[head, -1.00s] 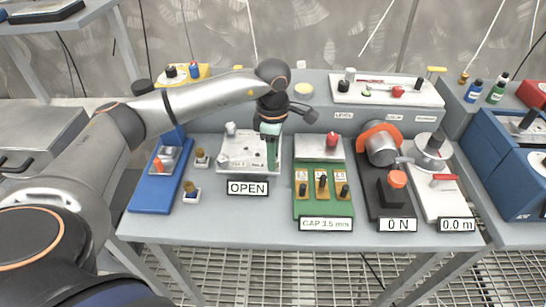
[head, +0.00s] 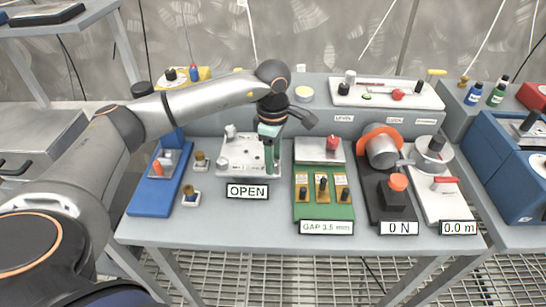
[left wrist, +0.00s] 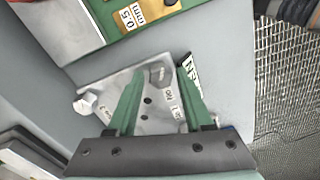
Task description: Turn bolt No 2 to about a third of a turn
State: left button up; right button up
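The light metal plate (head: 236,168) lies on the table behind a sign (head: 247,191) reading OPEN. My left gripper (head: 270,150) points down over the right part of this plate. In the left wrist view the two green fingers of my left gripper (left wrist: 162,68) are apart. A hex bolt (left wrist: 160,76) shows between their tips; I cannot tell whether either finger touches it. A second hex bolt (left wrist: 88,102) stands left of the fingers; a bolt (head: 230,130) also shows at the plate's back left in the head view. The small bolt labels are too blurred to read surely. My right gripper is not in view.
Right of the plate is a green gap board (head: 323,209) reading GAP 3.5 mm, then a dark force stand (head: 385,205) reading 0 N. A blue stand (head: 152,195) and two small blocks are on the left. A grey shelf runs behind.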

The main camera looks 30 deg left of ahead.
pick_arm(q)
jog(key=shift+o, duration=1.2)
notch_tip(320, 180, up, 12)
jog(key=shift+r, duration=0.25)
